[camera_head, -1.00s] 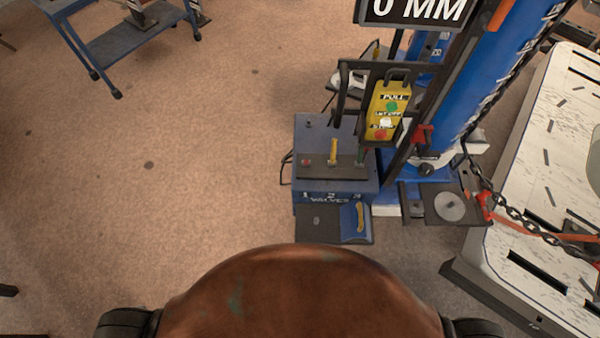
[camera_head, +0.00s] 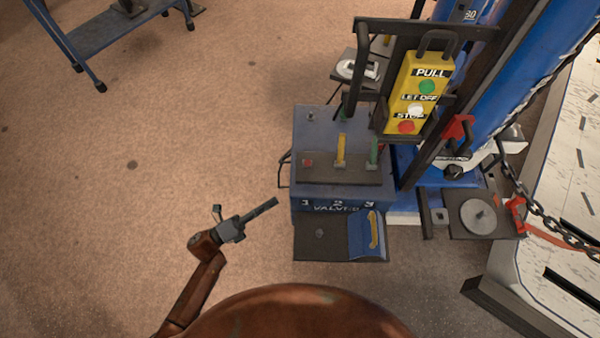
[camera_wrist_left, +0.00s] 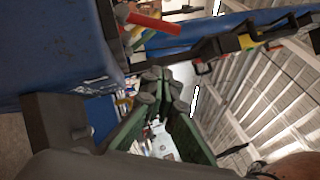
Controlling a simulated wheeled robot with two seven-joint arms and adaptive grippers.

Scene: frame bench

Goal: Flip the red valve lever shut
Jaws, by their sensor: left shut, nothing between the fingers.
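The valve box (camera_head: 320,125) is blue, with 1, 2, 3 and "VALVES" on its front. The red lever (camera_head: 307,162) shows at the left, above number 1, as a small red patch, seemingly end-on. In the left wrist view the red lever (camera_wrist_left: 153,23) is a long bar near the top. A yellow lever (camera_head: 341,150) and a green lever (camera_head: 373,152) stand to its right. My left gripper (camera_head: 275,201) is shut and empty, left of the box's front and apart from it. Its fingers meet in the left wrist view (camera_wrist_left: 156,88). My right gripper is out of view.
A low plate (camera_head: 310,247) with a blue pedal lies before the box. A yellow pendant (camera_head: 428,88) hangs behind it at right, beside the blue column (camera_head: 510,85). A chain (camera_head: 550,215) runs at far right. Open floor (camera_head: 180,130) lies to the left.

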